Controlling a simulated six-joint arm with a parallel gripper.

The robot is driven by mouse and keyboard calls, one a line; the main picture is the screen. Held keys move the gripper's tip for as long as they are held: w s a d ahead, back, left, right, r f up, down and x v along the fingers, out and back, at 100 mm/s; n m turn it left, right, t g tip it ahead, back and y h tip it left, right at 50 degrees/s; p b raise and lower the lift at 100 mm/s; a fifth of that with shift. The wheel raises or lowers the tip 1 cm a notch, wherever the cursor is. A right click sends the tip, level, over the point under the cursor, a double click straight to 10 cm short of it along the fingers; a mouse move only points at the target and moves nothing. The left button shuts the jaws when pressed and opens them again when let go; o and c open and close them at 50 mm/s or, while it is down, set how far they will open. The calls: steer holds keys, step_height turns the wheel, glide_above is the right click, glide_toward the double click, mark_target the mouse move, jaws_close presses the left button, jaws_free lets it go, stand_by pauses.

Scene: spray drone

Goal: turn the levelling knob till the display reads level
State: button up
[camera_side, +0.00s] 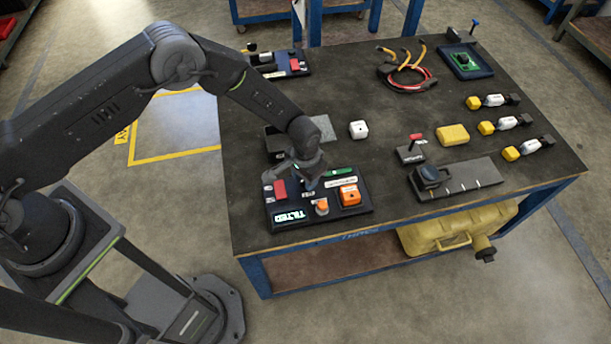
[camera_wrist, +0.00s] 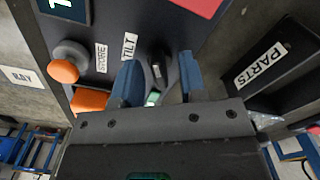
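The dark control panel (camera_side: 333,214) lies at the near left of the table. Its display (camera_side: 291,216) reads TILTED in glowing letters; a corner of the display (camera_wrist: 62,6) shows in the wrist view. My gripper (camera_side: 309,184) points down over the panel's middle. In the wrist view, my gripper (camera_wrist: 158,65) is open, with its two blue fingers apart. A small dark knob (camera_wrist: 157,70) beside the TILT label (camera_wrist: 129,47) appears between the fingers; I cannot tell whether they touch it. In the side view my gripper hides this knob.
An orange knob (camera_wrist: 64,71) sits by the STORE label (camera_wrist: 101,58); it shows as an orange cap (camera_side: 321,205) in the side view. An orange block (camera_side: 349,195) and a red block (camera_side: 280,189) are on the panel. A PARTS bin (camera_wrist: 265,75) stands close by.

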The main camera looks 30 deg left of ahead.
steer(key=shift+c, duration=0.4)
jaws_close()
steer(key=m, duration=0.5)
steer(key=shift+m, duration=0.3)
steer(key=shift+o, duration=0.4)
jaws_free()
steer(key=shift+r, duration=0.1)
step_height(320, 180, up, 14)
